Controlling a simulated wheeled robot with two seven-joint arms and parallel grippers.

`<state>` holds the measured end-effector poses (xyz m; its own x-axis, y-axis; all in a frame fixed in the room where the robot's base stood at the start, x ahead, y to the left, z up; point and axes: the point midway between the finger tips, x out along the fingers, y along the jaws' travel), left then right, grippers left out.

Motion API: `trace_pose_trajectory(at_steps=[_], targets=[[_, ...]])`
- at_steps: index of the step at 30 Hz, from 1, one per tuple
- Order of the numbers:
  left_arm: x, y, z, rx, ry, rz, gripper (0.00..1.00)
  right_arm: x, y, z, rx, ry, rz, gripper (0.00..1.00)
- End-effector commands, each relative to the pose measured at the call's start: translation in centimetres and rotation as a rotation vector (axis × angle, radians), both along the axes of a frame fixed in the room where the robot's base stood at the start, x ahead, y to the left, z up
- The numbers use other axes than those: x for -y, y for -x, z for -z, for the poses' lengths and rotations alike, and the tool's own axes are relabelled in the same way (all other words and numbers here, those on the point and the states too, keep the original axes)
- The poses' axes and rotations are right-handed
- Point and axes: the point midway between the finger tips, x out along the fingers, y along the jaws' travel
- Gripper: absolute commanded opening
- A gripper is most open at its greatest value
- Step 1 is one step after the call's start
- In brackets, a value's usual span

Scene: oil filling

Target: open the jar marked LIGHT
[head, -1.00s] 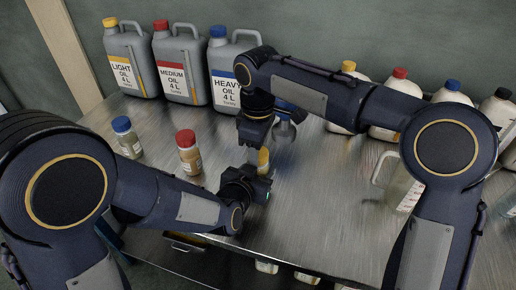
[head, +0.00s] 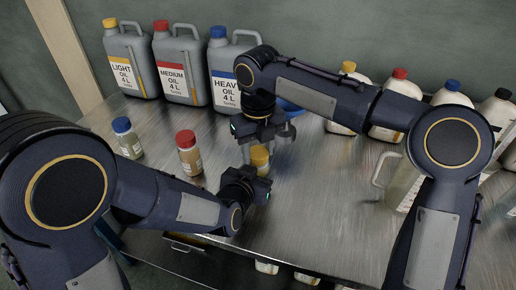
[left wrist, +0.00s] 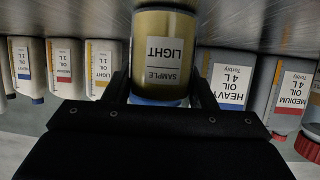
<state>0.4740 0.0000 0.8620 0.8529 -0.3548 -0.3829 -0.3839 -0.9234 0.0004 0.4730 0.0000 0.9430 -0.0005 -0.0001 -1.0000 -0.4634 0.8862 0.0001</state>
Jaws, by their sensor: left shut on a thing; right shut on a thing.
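The jar marked LIGHT (left wrist: 166,60) fills the middle of the left wrist view, upside down in that picture. Its label reads SAMPLE LIGHT and its body is gold. In the head view its yellow lid (head: 260,155) shows between my two grippers. My left gripper (left wrist: 162,92) is shut on the jar's body; in the head view this gripper (head: 250,178) is just in front of the jar. My right gripper (head: 259,149) comes from above and is shut on the lid. The lid's contact with the fingers is partly hidden, and I cannot tell whether it has lifted off the jar.
A blue-capped jar (head: 127,140) and a red-capped jar (head: 189,155) stand to the left. Large LIGHT (head: 130,65), MEDIUM (head: 182,70) and HEAVY (head: 230,75) oil cans line the back. Several smaller bottles and a clear jug (head: 398,185) stand at the right. The table's front middle is clear.

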Motion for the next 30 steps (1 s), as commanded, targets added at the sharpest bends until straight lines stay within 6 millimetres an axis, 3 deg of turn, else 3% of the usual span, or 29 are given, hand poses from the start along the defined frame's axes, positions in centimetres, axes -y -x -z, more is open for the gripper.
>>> trace_pose_trajectory(at_steps=[20,30], targets=[[0.0,0.0,0.0,0.0,0.0,0.0,0.0,0.0,-0.1,-0.1,0.001,0.0,0.007,0.17],[0.0,0.0,0.0,0.0,0.0,0.0,0.0,0.0,-0.1,-1.2,0.002,0.0,0.007,0.17]])
